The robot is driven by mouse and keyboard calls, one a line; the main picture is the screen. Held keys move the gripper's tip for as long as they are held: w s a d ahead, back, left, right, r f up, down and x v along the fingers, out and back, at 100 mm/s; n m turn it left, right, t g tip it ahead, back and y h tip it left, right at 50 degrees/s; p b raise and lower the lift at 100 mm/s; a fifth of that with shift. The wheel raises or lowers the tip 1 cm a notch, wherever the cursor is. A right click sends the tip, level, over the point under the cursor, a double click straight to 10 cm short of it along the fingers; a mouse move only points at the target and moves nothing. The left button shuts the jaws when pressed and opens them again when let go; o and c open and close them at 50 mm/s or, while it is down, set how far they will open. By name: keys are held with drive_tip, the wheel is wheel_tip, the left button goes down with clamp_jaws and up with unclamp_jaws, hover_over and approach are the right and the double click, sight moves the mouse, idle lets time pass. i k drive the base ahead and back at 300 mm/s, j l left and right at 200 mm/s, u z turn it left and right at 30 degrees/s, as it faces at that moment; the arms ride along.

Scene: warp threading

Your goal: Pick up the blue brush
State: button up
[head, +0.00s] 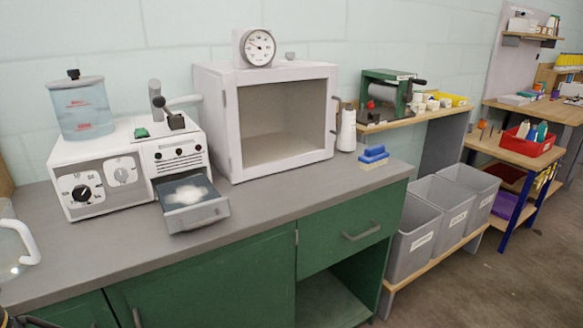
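The blue brush (374,154) has a blue two-humped back and pale tan bristles. It rests bristles down on the grey countertop (290,205), near the right end. It stands apart to the right of the white open-fronted oven. Nothing is touching it from above. A small dark shape at the bottom left corner may be part of my gripper (36,321), far from the brush. Too little of it shows to tell whether it is open or shut.
A clear jug (12,245) is at the left edge. Counter in front of the oven is clear. Grey bins (410,235) stand right.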

sight(375, 155)
drive_tip(key=i+l+z, duration=0.35)
drive_tip(key=i, duration=0.15)
drive_tip(key=i+z, duration=0.4)
drive_tip(key=i+j+z, duration=0.1)
drive_tip(key=i+z, duration=0.25)
drive_tip(key=i, duration=0.3)
